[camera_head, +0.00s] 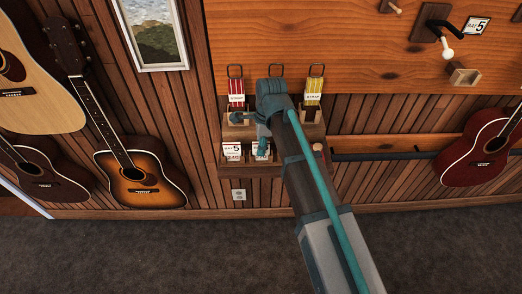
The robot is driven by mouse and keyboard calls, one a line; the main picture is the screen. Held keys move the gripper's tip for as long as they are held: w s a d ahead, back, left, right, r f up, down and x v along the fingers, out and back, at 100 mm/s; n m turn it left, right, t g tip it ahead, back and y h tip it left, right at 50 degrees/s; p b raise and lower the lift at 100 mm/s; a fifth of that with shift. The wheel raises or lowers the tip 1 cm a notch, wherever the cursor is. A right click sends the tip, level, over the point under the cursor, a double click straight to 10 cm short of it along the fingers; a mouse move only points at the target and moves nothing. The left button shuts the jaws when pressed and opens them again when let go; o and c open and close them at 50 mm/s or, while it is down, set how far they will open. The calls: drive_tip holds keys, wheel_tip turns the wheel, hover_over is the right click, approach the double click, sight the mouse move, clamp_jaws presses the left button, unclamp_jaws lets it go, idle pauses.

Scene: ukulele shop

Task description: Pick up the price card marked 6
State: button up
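My gripper (262,140) is at the small wooden wall shelf (228,133), and my arm reaches to it from the lower right. A white price card (232,153) on the left of the shelf front appears to read 5. A second white card (256,152) stands right of it, partly covered by my gripper. Its number cannot be read, so I cannot tell whether it is the card marked 6. Whether my fingers touch or hold it is also hidden. Another card reading 5 (478,26) hangs at the upper right.
Red (236,88) and yellow (314,86) strap packs stand on the shelf's upper level. Several guitars hang at the left, and a red guitar (486,148) hangs at the right. Wall pegs (436,28) stick out at the upper right. The floor (130,255) in view is clear.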

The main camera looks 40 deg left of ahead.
clamp_jaws()
drive_tip(key=shift+r, duration=0.1)
